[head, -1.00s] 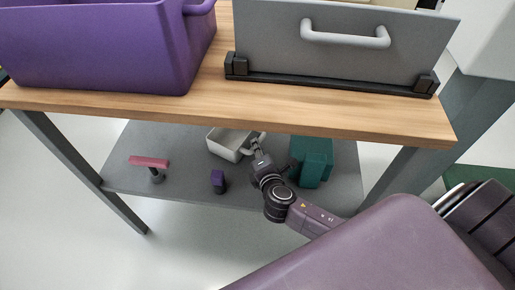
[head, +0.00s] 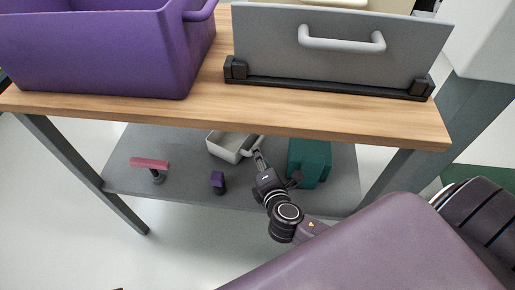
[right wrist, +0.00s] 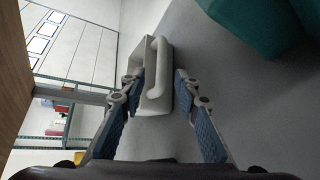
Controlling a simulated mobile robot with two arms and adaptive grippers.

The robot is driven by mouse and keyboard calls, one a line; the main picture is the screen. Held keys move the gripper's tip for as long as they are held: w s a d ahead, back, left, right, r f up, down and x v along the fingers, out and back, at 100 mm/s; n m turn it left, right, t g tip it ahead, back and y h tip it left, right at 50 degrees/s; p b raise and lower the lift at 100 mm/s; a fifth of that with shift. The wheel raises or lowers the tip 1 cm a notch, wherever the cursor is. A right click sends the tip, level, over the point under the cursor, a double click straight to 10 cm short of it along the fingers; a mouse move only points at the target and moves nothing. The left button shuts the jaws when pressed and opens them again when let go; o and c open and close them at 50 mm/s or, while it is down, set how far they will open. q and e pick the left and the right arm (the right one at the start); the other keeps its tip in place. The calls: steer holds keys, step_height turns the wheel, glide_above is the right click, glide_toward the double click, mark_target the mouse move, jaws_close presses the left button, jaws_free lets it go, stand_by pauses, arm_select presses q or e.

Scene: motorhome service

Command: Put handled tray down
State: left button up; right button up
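The light grey handled tray (head: 222,148) rests on the grey lower shelf, under the table top, which hides part of its back. It also shows in the right wrist view (right wrist: 152,107), with its rounded handle (right wrist: 158,68) facing my gripper. My right gripper (head: 259,156) is at the handle side of the tray in the head view. In the right wrist view its two blue-padded fingers (right wrist: 157,78) are spread apart. The handle shows between and ahead of the fingertips, and neither finger visibly clamps it. My left gripper is not in view.
A teal object (head: 309,163) stands close to the right of my right gripper. A small purple object (head: 218,181) and a pink-topped item (head: 150,163) stand left on the shelf (head: 185,165). The wooden top (head: 300,118) overhangs, carrying a purple bin (head: 105,55) and a grey panel (head: 335,50).

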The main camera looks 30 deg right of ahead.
arm_select(q)
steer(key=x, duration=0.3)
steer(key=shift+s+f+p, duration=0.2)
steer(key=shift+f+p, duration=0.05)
steer(key=shift+p, duration=0.1)
arm_select(e)
steer(key=v, duration=0.6)
steer(key=shift+s+r, duration=0.1)
